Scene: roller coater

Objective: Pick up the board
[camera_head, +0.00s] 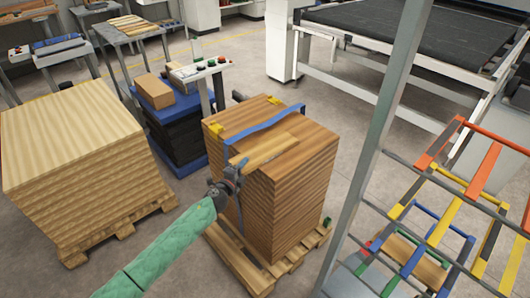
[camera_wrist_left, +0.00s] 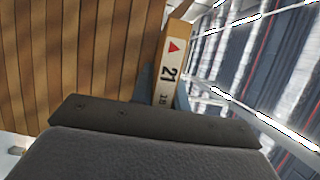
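The board (camera_head: 266,150) is a light wooden plank on top of a tall stack of brown boards (camera_head: 290,200). Its left end sticks out past the stack's edge. My left gripper (camera_head: 235,170), on the green-sleeved arm, is at that end and appears shut on it. In the left wrist view the board (camera_wrist_left: 172,62) runs up from between the dark fingers, its edge marked with a red triangle and "21". The stack (camera_wrist_left: 75,50) fills the left of that view. Whether the board is lifted clear of the stack is hard to tell. My right gripper is not in view.
A pale stack (camera_head: 70,130) stands left. A grey post (camera_head: 375,150) and a coloured rack (camera_head: 440,220) stand right. Floor shows between them.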

